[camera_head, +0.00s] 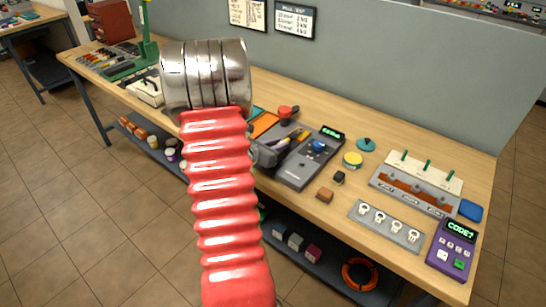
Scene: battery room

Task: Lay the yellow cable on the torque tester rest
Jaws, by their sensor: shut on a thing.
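My gripper (286,142) is a grey tool that shows past the right side of my red ribbed arm, over the left part of the torque tester. It is shut on a small yellow piece, which I take to be the yellow cable (300,136); its shape is hard to make out at this size. The torque tester (298,175) is a dark grey box on the bench with a green-lit display and a blue knob. The cable appears above or against its upper left part; I cannot tell if they touch.
A slotted rack (415,190), a grey key plate (386,226) and a purple code box (453,248) occupy the right end.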

